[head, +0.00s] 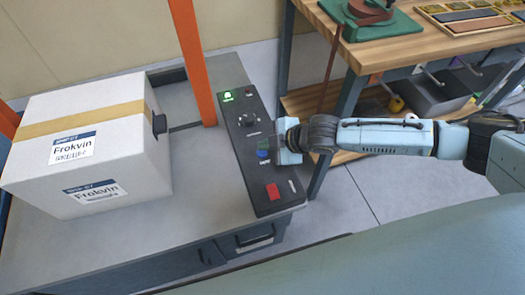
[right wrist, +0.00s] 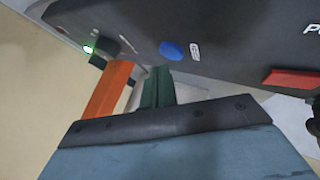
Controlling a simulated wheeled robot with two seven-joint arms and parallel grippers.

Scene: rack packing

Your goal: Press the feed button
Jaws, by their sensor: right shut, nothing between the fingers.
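The dark control panel (head: 240,135) lies along the right edge of the grey bench and carries several controls. A blue round button (head: 262,153) sits about midway down it; it also shows in the right wrist view (right wrist: 171,51). I cannot read which control is labelled feed. A lit green control (head: 227,96) is at the far end, and a red one (head: 272,191) is at the near end. My right gripper (head: 277,148) is shut and empty, just right of the blue button. I cannot tell whether it touches the panel. My left gripper is not in view.
A white box (head: 110,125) labelled Frokvin stands on the bench (head: 200,200) left of the panel. An orange post (head: 192,60) rises behind the panel. A wooden worktable (head: 400,55) stands at the back right.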

